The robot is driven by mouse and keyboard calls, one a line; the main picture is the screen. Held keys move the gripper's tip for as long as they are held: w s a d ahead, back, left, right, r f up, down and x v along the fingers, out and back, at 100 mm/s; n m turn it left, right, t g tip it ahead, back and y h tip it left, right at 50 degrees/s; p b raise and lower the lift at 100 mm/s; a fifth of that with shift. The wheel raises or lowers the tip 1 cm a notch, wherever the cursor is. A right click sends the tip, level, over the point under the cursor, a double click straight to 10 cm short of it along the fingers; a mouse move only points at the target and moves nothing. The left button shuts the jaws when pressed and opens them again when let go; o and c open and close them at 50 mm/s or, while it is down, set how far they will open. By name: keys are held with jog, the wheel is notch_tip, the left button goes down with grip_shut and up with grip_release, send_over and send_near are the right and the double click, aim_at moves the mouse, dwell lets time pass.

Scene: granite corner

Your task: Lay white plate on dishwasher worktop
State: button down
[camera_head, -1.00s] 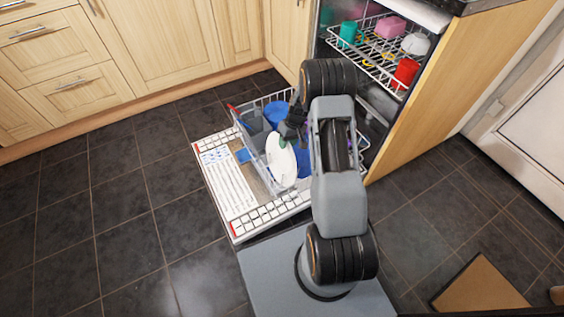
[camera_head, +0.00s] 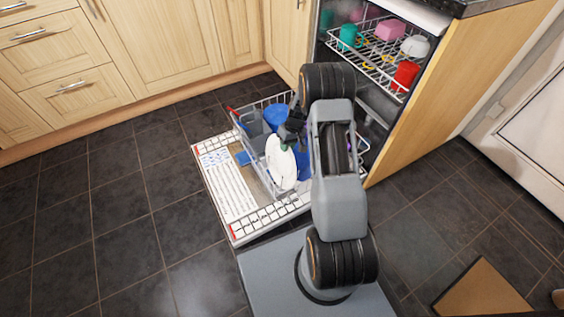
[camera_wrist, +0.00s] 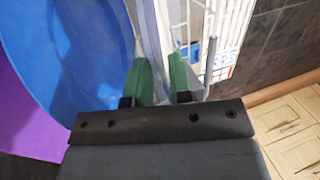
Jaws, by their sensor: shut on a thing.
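The white plate (camera_head: 282,163) stands steeply on edge at the lower rack, its face towards the head camera. My gripper (camera_head: 292,130) is at its upper edge and shut on it; my own arm hides part of this spot. In the wrist view the green fingertips (camera_wrist: 167,82) close on a thin pale edge. I cannot tell whether the plate still touches the rack. The dishwasher worktop (camera_head: 484,5) is a dark stone slab at the top right, only its front corner in view.
The dishwasher door (camera_head: 225,185) lies open, with the lower rack (camera_head: 258,165) above it. Blue dishes (camera_head: 276,117) stand close by in the rack. The upper rack (camera_head: 375,62) holds a red cup (camera_head: 405,74), a teal cup and a pink item. Wooden side panel (camera_head: 450,90) stands right.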

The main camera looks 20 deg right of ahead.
jog(key=shift+r, duration=0.15)
dwell(0.3)
jog(key=a+p+v, duration=0.2)
jog(key=p+v, duration=1.2)
jog(key=v, duration=0.7)
jog(key=shift+r, duration=0.55)
dwell(0.6)
jog(key=shift+d, duration=0.15)
dwell(0.5)
jog(key=s+a+r+m, duration=0.2)
jog(key=s+a, duration=0.4)
jog(key=a, duration=0.6)
notch_tip(320, 180, up, 14)
jog(key=s+a+p, duration=0.1)
jog(key=s+p, duration=0.1)
jog(key=p, duration=1.9)
jog(key=shift+a+n+p, duration=0.15)
jog(key=shift+n+p, duration=0.15)
jog(key=shift+p, duration=0.05)
